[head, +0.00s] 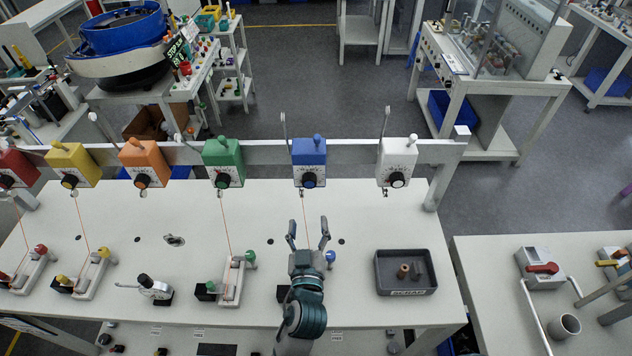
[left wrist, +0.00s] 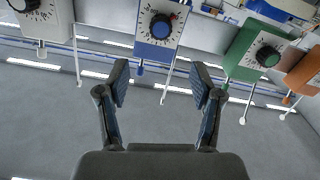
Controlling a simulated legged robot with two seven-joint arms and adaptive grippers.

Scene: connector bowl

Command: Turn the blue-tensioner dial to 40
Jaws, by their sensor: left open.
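The blue tensioner (head: 309,152) hangs on the grey rail behind the table, between the green and white ones. Its black dial (head: 309,180) is at the bottom of its front. In the left wrist view the blue tensioner (left wrist: 150,46) appears upside down with its black dial (left wrist: 161,27) above the gap between my fingers. A small red mark shows at the dial's edge; the numbers are too small to read. My left gripper (head: 308,230) is open and empty, in front of and below the dial, apart from it. It also shows in the left wrist view (left wrist: 160,85). My right gripper is out of view.
Green (head: 223,158) and white (head: 398,157) tensioners flank the blue one; orange, yellow and red hang further left. Thin upright rods and orange threads are near them. A dark grey tray (head: 405,290) with small parts lies right of my gripper. Several small fixtures stand along the table front.

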